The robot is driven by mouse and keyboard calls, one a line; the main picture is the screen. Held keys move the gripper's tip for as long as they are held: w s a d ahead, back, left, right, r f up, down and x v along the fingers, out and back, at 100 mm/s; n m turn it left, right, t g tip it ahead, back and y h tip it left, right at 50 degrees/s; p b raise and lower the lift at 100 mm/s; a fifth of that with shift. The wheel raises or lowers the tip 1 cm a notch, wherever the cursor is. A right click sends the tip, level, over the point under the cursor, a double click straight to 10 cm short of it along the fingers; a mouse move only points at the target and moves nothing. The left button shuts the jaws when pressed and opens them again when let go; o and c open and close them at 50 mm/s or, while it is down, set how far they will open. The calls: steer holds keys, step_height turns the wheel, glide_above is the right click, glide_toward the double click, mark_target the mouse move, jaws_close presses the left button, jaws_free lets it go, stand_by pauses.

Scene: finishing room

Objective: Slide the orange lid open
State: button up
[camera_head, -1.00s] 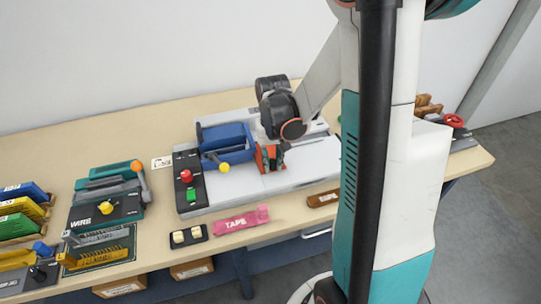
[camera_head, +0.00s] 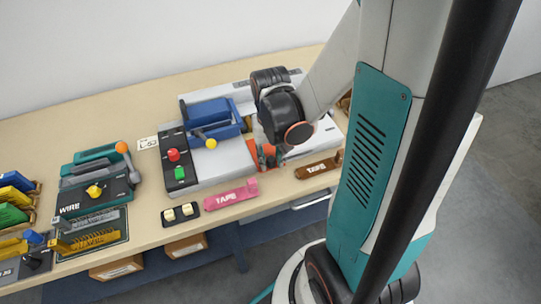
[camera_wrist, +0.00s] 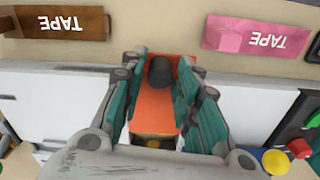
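The orange lid (camera_wrist: 157,105) shows in the wrist view between my fingers, with a dark round knob (camera_wrist: 160,71) standing up on it. My gripper (camera_wrist: 161,68) is open, with one teal finger on each side of the knob and a small gap to it. In the head view the orange lid (camera_head: 253,149) is partly visible on the flat light-grey machine (camera_head: 212,169), beneath my wrist. My wrist and fingers hide much of the lid there.
On the machine, left of the lid, are a blue frame (camera_head: 213,118) with a yellow knob, and a panel with red (camera_head: 173,155) and green buttons. Pink tape (camera_head: 231,195) and brown tape (camera_head: 318,168) holders lie along the front. A wire unit (camera_head: 95,190) stands further left.

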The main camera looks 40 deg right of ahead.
steer(key=shift+a+r, duration=0.1)
steer(key=shift+r, duration=3.65)
